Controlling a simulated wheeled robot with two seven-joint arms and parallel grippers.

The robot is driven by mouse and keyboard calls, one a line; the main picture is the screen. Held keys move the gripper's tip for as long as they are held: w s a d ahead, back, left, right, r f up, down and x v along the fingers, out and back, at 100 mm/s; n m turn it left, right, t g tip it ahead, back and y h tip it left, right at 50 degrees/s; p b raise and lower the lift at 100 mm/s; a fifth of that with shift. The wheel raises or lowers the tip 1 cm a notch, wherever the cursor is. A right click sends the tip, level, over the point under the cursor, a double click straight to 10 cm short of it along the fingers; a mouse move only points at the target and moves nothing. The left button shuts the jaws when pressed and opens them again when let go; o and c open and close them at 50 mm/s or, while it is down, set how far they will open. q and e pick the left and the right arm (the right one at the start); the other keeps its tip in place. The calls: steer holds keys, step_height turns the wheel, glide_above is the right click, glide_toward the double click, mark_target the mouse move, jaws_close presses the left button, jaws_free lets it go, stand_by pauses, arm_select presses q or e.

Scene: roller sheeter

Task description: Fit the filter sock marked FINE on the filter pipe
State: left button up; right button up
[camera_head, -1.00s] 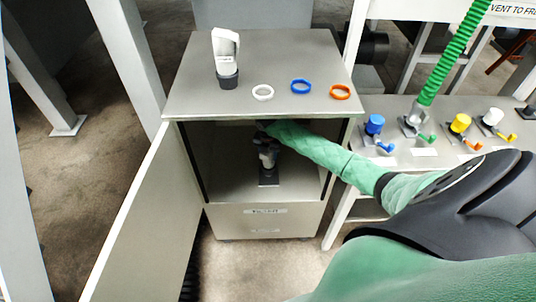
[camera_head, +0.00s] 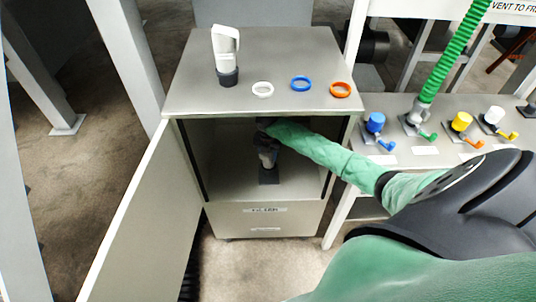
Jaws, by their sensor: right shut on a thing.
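My right arm reaches into the open cabinet, and my right gripper (camera_head: 266,149) is a small dark shape at its end, beneath the cabinet top. It is shut on a small grey piece (camera_head: 268,159), upright above a dark base on the cabinet floor. I cannot tell whether this piece is the filter pipe, a sock or part of a fitting, and I can read no FINE mark. A white upright piece with a dark collar (camera_head: 226,55) stands on the cabinet top; its marking is not legible. My left gripper is not in view.
White (camera_head: 262,89), blue (camera_head: 301,83) and orange (camera_head: 340,89) rings lie on the cabinet top (camera_head: 200,95). The cabinet door (camera_head: 135,225) stands open at left. Coloured valves and a green hose (camera_head: 455,50) are on the bench at right.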

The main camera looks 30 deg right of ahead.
steer(key=shift+f, duration=0.3)
stand_by(0.5)
steer(key=o, duration=1.5)
steer(key=shift+r+p, duration=2.1)
steer(key=shift+r, duration=1.85)
steer(key=shift+f, duration=0.1)
